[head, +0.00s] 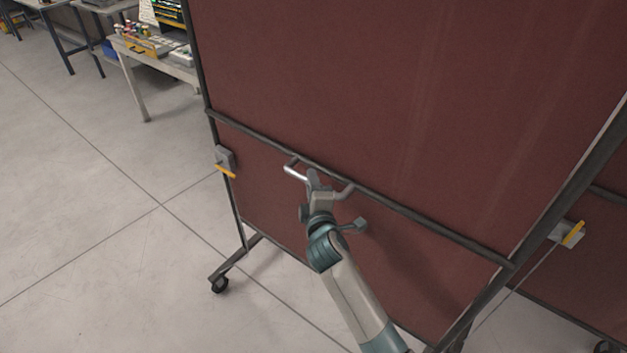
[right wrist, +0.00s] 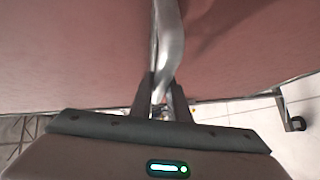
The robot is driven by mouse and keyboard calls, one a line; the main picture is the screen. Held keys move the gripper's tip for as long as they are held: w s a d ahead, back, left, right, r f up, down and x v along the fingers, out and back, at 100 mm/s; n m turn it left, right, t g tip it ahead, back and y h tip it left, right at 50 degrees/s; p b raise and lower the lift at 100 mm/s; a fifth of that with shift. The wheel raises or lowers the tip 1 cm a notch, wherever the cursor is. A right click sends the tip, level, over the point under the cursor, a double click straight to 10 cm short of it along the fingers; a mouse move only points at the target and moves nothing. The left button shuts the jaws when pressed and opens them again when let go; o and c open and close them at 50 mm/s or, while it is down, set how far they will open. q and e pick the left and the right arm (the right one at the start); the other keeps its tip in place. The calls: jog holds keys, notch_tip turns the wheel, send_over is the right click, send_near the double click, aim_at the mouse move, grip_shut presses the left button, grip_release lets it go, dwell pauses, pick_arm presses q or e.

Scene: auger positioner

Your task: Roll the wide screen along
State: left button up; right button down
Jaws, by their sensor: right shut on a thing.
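The wide screen (head: 400,90) is a dark red panel in a dark grey frame, and it fills much of the head view. A metal handle (head: 296,171) sits on its crossbar. My right gripper (head: 314,178) is shut on this handle. The right wrist view shows the handle (right wrist: 168,45) running between the two fingers (right wrist: 161,97). A caster (head: 219,284) stands on the floor under the screen's left foot. Another caster (right wrist: 296,124) shows at the right of the wrist view. My left gripper is not in view.
A workbench (head: 150,52) with bins and small items stands behind, at the upper left. Grey clips with yellow levers (head: 226,165) sit on the left post and on the right side (head: 570,235). Another red panel (head: 580,265) is at the right. The tiled floor (head: 90,200) at left is clear.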

jog(key=shift+s+a+f, duration=0.1)
jog(key=shift+f, duration=0.15)
jog(key=c, duration=1.8)
grip_release()
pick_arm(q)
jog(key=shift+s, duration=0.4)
pick_arm(e)
jog(key=shift+o, duration=0.6)
jog(key=shift+s+r, duration=0.15)
jog(key=shift+r, duration=0.05)
